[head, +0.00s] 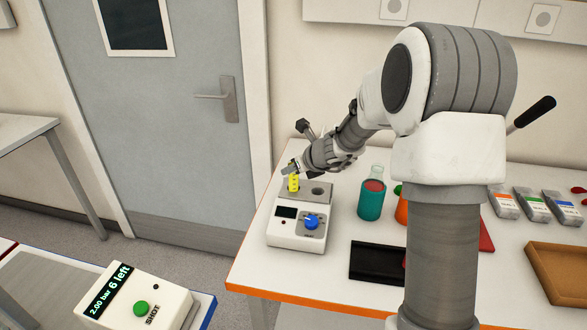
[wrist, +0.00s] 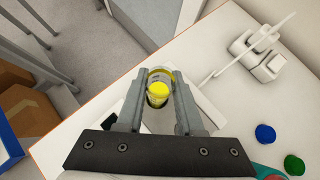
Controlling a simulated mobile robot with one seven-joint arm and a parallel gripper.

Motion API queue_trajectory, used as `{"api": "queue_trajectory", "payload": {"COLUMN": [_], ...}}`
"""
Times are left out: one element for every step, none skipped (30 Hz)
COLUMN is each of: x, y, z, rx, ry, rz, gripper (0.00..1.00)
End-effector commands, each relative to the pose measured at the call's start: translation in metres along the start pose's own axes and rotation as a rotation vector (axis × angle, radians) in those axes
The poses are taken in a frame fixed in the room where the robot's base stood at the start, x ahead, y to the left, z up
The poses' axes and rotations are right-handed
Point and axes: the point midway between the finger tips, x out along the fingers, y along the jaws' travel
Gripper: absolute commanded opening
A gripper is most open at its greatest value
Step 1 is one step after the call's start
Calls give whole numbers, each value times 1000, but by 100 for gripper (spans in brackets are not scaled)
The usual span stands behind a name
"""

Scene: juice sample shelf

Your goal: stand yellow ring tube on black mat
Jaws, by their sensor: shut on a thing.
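The yellow ring tube (head: 293,183) is upright at the left end of a grey block on a white device. My gripper (head: 293,167) is shut on its top. In the wrist view the yellow tube (wrist: 158,94) shows from above between the two fingers of my gripper (wrist: 158,86). I cannot tell whether the tube's lower end is in a hole of the block or just above it.
The white device (head: 285,234) has a blue knob and an open hole in its block. A teal flask (head: 371,204) stands behind the mat, with an orange vessel (head: 401,211) beside it. A brown tray (head: 562,270) lies at the right.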

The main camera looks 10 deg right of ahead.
Motion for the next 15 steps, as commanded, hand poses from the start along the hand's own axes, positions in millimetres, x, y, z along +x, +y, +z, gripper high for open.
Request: {"api": "queue_trajectory", "payload": {"x": [-3, -4, -5, -6, -6, -7, -8, -9, -10, -11, -12, -13, -14, -14, -15], "y": [0, 0, 0, 0, 0, 0, 0, 0, 0, 0, 0, 0, 0, 0, 0], "z": [4, 4, 6, 7, 8, 9, 10, 11, 12, 13, 14, 15, 16, 17, 18], "rx": [0, 0, 0, 0, 0, 0, 0, 0, 0, 0, 0, 0, 0, -1, -1], "ry": [-1, -1, -1, -1, -1, -1, -1, -1, -1, -1, -1, -1, -1, -1, -1], "rz": [0, 0, 0, 0, 0, 0, 0, 0, 0, 0, 0, 0, 0, 0, 0], "gripper": [0, 0, 0, 0, 0, 0, 0, 0, 0, 0, 0, 0, 0, 0, 0]}}
